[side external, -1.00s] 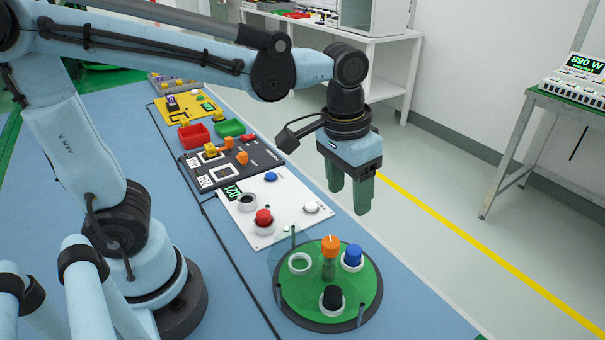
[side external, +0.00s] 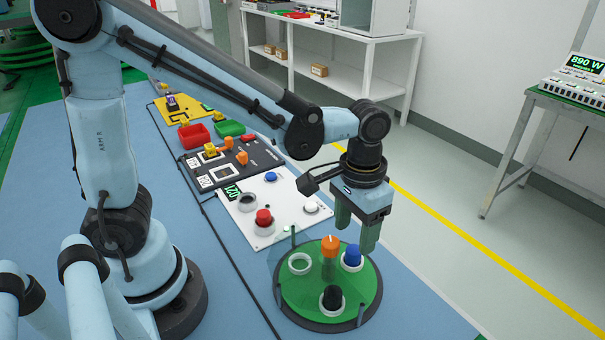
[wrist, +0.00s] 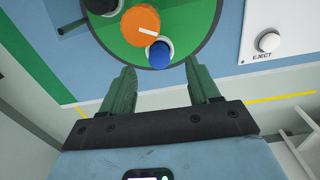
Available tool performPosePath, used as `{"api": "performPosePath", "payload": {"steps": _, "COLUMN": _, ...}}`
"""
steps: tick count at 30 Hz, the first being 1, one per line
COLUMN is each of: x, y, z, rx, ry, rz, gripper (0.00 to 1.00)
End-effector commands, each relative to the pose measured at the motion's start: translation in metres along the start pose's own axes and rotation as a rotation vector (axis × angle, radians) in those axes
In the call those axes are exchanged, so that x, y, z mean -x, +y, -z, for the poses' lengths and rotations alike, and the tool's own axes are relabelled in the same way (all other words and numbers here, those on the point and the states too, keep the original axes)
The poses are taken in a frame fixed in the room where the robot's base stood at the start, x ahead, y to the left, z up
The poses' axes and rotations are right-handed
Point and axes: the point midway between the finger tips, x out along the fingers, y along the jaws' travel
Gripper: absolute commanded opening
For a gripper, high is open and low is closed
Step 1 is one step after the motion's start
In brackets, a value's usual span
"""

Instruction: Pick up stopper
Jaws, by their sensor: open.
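A green turntable (side external: 310,290) bears an orange-capped piece (side external: 330,247) near its middle, with a white line on its top. A blue stopper (side external: 352,256) and a black stopper (side external: 332,297) sit in white rings; another white ring (side external: 300,263) on the left is empty. Which one the task means I cannot tell. My gripper (side external: 356,234) is open and empty above the turntable's far right edge. In the wrist view, the blue stopper (wrist: 159,54) shows just beyond and between the fingertips, with the orange cap (wrist: 134,24) behind it.
A white panel (side external: 262,228) beside the turntable carries a red button (side external: 264,217), a blue knob and a white eject button (wrist: 268,42). Low pins stand at the turntable's rim. Red (side external: 194,136) and green bins lie farther back. Blue table surface is clear to the front right.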

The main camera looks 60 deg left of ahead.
Motion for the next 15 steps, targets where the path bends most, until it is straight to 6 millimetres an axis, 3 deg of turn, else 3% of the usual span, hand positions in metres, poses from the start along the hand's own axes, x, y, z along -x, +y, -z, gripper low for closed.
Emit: {"api": "performPosePath", "payload": {"steps": 15, "x": -0.049, "y": 0.001, "z": 0.003, "rx": 0.0, "ry": 0.001, "rz": -0.001, "gripper": 0.61}}
